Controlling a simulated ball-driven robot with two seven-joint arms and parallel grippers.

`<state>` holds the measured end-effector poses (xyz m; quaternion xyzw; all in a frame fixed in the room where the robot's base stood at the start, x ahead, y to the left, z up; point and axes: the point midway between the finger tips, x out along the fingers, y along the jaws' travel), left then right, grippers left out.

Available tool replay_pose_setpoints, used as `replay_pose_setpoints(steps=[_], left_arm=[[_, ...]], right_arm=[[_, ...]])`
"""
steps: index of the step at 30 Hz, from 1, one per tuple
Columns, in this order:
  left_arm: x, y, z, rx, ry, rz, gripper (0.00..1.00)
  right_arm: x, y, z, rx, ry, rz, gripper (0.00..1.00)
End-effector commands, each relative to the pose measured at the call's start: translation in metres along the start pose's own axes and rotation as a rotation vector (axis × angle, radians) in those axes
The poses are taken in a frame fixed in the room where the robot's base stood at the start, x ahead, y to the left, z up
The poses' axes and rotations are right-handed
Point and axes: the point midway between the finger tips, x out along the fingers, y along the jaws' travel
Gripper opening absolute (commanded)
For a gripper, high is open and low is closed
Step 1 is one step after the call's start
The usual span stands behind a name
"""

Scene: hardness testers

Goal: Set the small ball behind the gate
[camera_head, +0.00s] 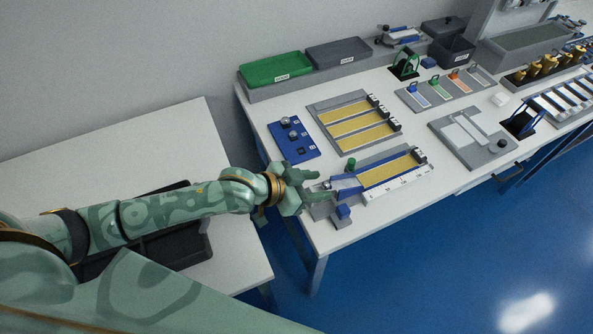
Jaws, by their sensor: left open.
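The blue plate (306,149) lies at the left of the white table and carries a row of seats with labels. Grey balls (286,122) show at its far seats; its nearest seat looks dark, and I cannot tell whether it holds a ball. A tester with a yellow lane (388,168) stands nearer me, with a blue sloped block (346,184) at its left end. I cannot make out clearly which part is the gate. My left gripper (322,186) is open, just left of the blue block, with no ball visible between its fingers. My right gripper is out of view.
A grey unit with several yellow lanes (356,123) lies behind the tester. Green (275,69) and dark grey (338,53) trays stand at the back. A grey plate device (472,137) is to the right. Bare table (375,225) lies in front of the tester.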

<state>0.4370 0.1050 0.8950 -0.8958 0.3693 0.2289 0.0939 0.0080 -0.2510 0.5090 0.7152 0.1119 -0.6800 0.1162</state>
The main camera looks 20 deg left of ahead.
Motion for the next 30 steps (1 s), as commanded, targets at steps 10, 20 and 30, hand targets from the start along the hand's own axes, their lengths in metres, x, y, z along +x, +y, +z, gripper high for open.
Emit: replay_pose_setpoints(steps=[10, 20, 30], left_arm=[[-0.046, 0.000, -0.002, 0.001, -0.003, -0.001, 0.44], [-0.133, 0.000, -0.001, 0.001, -0.005, 0.000, 0.44], [-0.163, 0.000, 0.000, 0.000, 0.000, 0.001, 0.44]], right_arm=[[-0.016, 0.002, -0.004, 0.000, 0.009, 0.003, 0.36], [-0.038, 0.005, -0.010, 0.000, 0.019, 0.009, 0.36], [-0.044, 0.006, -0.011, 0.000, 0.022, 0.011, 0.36]])
